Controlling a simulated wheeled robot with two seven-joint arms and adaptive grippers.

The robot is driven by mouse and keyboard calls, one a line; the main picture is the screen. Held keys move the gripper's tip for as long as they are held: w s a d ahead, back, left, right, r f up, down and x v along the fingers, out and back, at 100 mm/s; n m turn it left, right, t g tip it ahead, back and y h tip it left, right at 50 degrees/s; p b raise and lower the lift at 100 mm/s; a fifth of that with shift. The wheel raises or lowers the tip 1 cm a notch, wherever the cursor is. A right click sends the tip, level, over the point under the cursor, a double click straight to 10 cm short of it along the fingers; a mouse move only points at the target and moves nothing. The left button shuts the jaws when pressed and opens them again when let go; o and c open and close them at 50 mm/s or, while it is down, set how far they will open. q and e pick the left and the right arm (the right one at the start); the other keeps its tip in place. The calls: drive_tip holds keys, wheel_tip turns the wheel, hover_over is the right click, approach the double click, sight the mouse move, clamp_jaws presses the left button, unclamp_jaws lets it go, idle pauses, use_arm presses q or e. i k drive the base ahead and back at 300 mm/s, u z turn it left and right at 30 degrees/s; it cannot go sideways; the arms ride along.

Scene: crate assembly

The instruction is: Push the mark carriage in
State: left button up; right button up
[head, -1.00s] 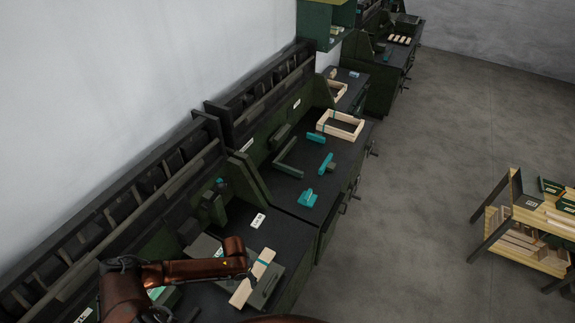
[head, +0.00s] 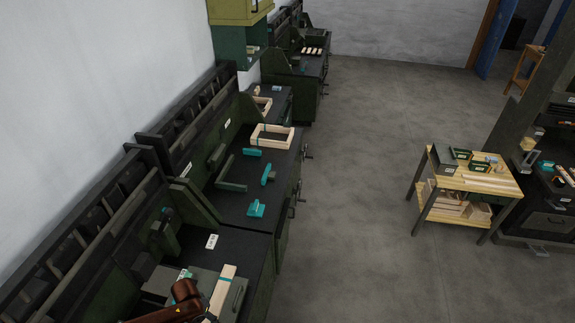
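On the nearest bench, a grey sliding plate with a dark handle, which looks like the mark carriage (head: 235,300), lies at the bottom of the head view. A pale wood slat (head: 224,284) with a teal band lies across it. A dark green upright unit (head: 163,231) stands behind it, against the bench back. My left gripper (head: 207,317) is at the bottom edge, at the end of the copper arm beside the slat. Its fingers are too small and cut off to read, and contact with the carriage cannot be told. My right gripper is not in view.
The adjoining bench holds a pale wood crate frame (head: 272,135), a teal block (head: 256,208) and a dark green L-shaped fixture (head: 229,182). A white label card (head: 212,241) lies behind the carriage. A wooden cart (head: 465,180) stands right, across open floor (head: 365,200).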

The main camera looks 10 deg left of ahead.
sight(206, 282)
drive_tip(key=k, duration=1.2)
drive_tip(key=z, duration=0.05)
